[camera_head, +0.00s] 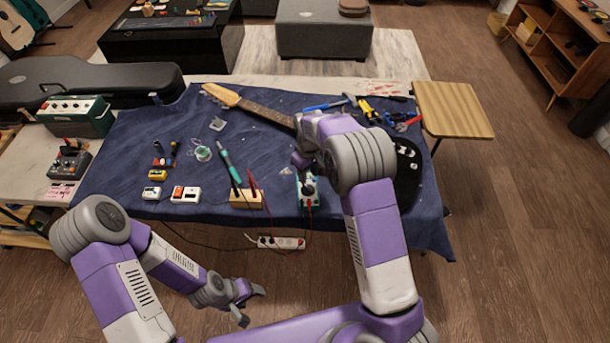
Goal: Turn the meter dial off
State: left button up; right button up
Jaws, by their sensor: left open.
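The meter (317,202), a small teal and white unit with a dark round dial, sits near the front edge of the blue-covered table. Red test leads run from its lower part. My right gripper (304,170) is just above and behind the meter, over its upper end. Its fingers are small and partly hidden by my own wrist, so I cannot tell whether they touch the dial or are apart. The dial's setting is too small to read. My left gripper (252,304) is open and empty, low in front of the table, away from the meter.
An electric guitar (262,109) lies across the table, its body partly behind my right arm. A power strip (281,242) hangs below the front edge.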

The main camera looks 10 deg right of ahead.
aim_at(308, 188)
jog(key=shift+w+f+b, duration=0.15)
jog(key=shift+f+b, duration=0.4)
jog(key=shift+f, duration=3)
jog(key=shift+c, duration=0.3)
grip_shut()
